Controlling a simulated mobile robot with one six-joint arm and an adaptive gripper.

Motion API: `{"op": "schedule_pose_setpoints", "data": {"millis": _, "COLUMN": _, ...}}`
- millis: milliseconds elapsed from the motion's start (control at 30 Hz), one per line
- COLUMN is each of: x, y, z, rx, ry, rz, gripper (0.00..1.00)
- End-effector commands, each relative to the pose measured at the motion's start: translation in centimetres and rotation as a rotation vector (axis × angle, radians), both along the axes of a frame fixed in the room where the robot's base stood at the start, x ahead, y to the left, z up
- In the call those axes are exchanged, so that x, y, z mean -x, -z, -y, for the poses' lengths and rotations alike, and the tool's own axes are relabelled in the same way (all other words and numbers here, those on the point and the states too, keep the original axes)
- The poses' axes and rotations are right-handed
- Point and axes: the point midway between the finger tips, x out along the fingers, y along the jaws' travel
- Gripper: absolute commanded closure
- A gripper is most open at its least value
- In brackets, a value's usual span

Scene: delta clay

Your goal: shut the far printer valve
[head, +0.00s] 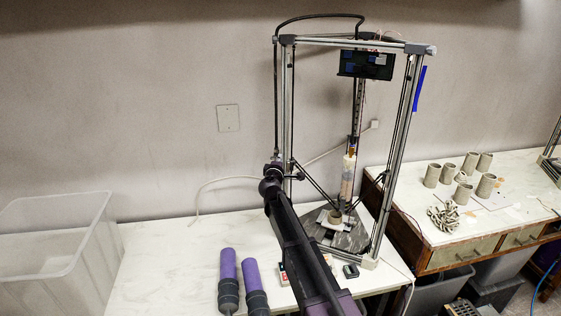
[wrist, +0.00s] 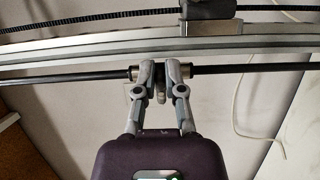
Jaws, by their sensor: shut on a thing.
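The delta clay printer (head: 289,100) stands on the white table against the wall. A black hose (head: 276,100) runs down beside its left post. In the wrist view the hose (wrist: 80,74) crosses the picture, with metal fittings either side of my fingers. My gripper (wrist: 160,76) is shut on the small grey valve handle (wrist: 161,96) between these fittings. The fingers cover most of the valve, so I cannot tell whether it is open or shut. In the head view my gripper (head: 273,168) is at the left post and hides the valve.
A clear bin (head: 50,240) is at the left. A right-hand table holds several clay cups (head: 432,176). My arm crosses in front of the printer's base.

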Motion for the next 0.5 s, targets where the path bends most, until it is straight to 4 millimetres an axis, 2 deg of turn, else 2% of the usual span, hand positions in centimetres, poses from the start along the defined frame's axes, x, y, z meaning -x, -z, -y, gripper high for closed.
{"op": "schedule_pose_setpoints", "data": {"millis": 233, "x": -0.06, "y": -0.02, "z": -0.03, "rx": 0.000, "ry": 0.000, "rz": 0.000, "gripper": 1.00}}
{"op": "schedule_pose_setpoints", "data": {"millis": 267, "x": -0.06, "y": -0.02, "z": -0.03, "rx": 0.000, "ry": 0.000, "rz": 0.000, "gripper": 0.78}}
{"op": "schedule_pose_setpoints", "data": {"millis": 333, "x": -0.05, "y": -0.01, "z": -0.05, "rx": 0.000, "ry": 0.000, "rz": 0.000, "gripper": 0.57}}
{"op": "schedule_pose_setpoints", "data": {"millis": 367, "x": -0.04, "y": -0.01, "z": -0.05, "rx": 0.000, "ry": 0.000, "rz": 0.000, "gripper": 0.52}}
{"op": "schedule_pose_setpoints", "data": {"millis": 500, "x": -0.03, "y": -0.01, "z": -0.07, "rx": 0.001, "ry": -0.001, "rz": 0.000, "gripper": 0.52}}
